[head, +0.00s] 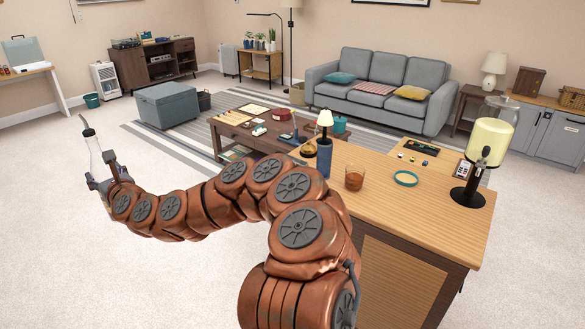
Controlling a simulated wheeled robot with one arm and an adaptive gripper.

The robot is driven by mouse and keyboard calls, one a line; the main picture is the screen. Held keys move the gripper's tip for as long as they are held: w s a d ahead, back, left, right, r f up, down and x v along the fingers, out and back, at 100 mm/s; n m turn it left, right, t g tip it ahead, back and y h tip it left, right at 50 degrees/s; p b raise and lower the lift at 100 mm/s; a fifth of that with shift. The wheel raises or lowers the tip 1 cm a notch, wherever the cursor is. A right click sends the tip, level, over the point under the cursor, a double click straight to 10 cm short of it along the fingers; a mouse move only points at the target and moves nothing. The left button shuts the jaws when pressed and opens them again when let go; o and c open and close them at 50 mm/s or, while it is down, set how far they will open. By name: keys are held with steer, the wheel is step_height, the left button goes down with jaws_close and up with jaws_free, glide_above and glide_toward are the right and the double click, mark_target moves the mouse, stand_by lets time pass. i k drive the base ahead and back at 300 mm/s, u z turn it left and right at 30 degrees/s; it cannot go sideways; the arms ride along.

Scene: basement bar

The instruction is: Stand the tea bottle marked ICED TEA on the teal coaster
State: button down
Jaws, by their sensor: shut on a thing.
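My gripper (104,178) is at the far left, out over the carpet and well away from the wooden bar counter. It is shut on a pale bottle (95,150) with a dark, bent spout, held roughly upright, leaning slightly. The gripper hides the bottle's lower part, and no ICED TEA marking can be read. A round coaster with a teal rim (405,178) lies on the counter, with nothing standing on it.
An amber tumbler (354,179) stands left of the coaster. A yellow dispenser on a black stand (478,155) is to the right. A dark tray (420,147) and small items lie behind. The counter front (420,225) is clear. A coffee table (232,134) stands beyond.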

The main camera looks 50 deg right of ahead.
mark_target(407, 179)
steer(key=z, duration=1.1)
